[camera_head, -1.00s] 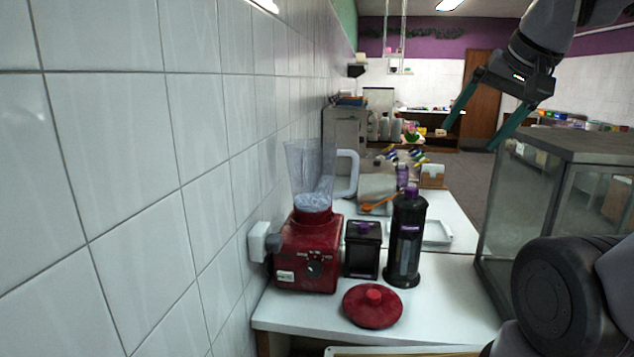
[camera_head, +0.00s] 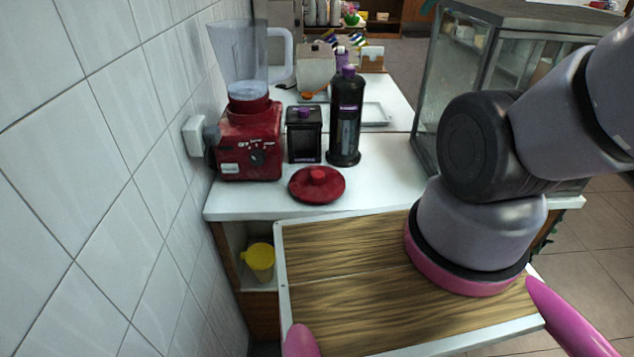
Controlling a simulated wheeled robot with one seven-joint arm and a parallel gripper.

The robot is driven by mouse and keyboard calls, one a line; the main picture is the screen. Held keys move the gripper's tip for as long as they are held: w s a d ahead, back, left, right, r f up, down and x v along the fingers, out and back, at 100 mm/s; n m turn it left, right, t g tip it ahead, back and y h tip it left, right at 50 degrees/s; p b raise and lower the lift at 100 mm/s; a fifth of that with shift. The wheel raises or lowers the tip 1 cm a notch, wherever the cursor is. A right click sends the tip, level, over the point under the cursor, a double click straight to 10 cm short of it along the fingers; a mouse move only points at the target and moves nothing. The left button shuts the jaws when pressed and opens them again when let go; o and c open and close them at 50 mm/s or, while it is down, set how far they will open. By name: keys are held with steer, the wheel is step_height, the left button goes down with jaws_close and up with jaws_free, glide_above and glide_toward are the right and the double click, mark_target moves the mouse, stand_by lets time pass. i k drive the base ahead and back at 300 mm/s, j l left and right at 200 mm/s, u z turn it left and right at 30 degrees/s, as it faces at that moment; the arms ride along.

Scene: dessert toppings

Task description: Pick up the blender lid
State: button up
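The blender lid (camera_head: 317,185) is a round red disc with a small raised knob. It lies flat, knob up, on the white counter, near its front edge. The red blender (camera_head: 251,140) stands behind it to the left, with an open-topped clear jug (camera_head: 240,55). My gripper is almost wholly out of the picture.
A black box (camera_head: 304,135) and a tall black bottle (camera_head: 346,118) stand close behind the lid. A glass case (camera_head: 500,75) is at right, a tiled wall at left. Counter right of the lid is clear.

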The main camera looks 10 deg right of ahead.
mark_target(313, 184)
steer(key=k+l+u, duration=0.1)
steer(key=l+u, duration=0.4)
steer(key=k+l+u, duration=0.1)
steer(key=l+u, duration=0.2)
steer(key=u, duration=0.15)
steer(key=k+l+u, duration=0.2)
steer(key=l+u, duration=0.15)
steer(key=u, duration=0.15)
